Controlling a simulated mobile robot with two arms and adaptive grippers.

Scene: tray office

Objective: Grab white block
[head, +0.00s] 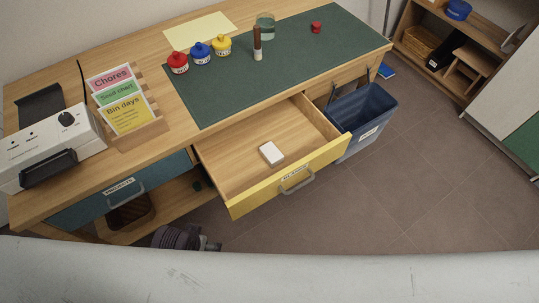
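The white block (271,153) lies in the open yellow-fronted drawer (236,172) of the desk, on the drawer's wooden floor near its front. Nothing touches the block.
A blue bin (362,113) stands beside the drawer's right side. The floor at right is clear.

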